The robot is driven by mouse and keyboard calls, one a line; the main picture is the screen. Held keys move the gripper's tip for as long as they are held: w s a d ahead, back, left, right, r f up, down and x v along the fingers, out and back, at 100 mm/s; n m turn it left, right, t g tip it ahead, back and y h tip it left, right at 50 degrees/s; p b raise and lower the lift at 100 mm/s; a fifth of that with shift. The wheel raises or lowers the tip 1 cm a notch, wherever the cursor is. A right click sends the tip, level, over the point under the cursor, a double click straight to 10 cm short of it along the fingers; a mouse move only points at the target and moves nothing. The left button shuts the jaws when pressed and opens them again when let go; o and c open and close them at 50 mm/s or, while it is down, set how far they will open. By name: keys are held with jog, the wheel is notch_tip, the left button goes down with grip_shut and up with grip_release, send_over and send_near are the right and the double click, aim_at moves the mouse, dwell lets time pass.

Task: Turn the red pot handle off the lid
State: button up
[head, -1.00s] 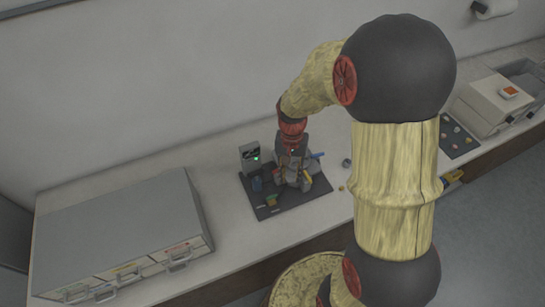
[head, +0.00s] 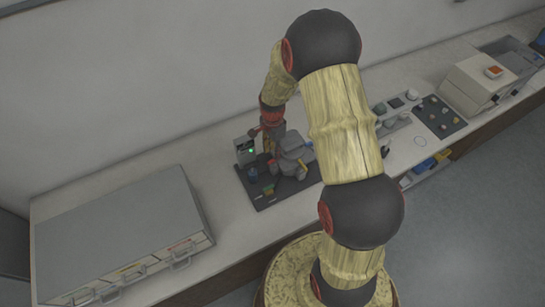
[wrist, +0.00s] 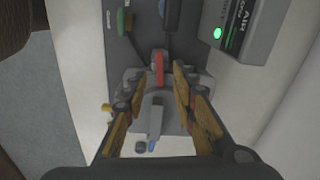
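The mounting press (head: 293,160) is a grey machine on a dark base plate (head: 285,195) on the bench. In the wrist view the red handle (wrist: 158,68) is a short upright bar on the grey press body (wrist: 145,88). My gripper (wrist: 160,72) is open, with its yellow-brown fingers on either side of the red handle; I cannot tell whether they touch it. A grey lever (wrist: 155,122) lies between the fingers, nearer the camera. In the head view my gripper (head: 270,143) is at the back left of the press, its fingers mostly hidden. I cannot make out the lid separately.
A grey control box (head: 245,151) with a green light stands beside the press; it is close at upper right in the wrist view (wrist: 243,28). A large grey drawer cabinet (head: 120,225) fills the left bench. A dark tray of small pieces (head: 440,117) lies right.

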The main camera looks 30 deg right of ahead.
aim_at(273, 159)
jog(key=shift+f, duration=2.6)
jog(key=c, duration=0.3)
jog(key=c, duration=0.4)
grip_shut()
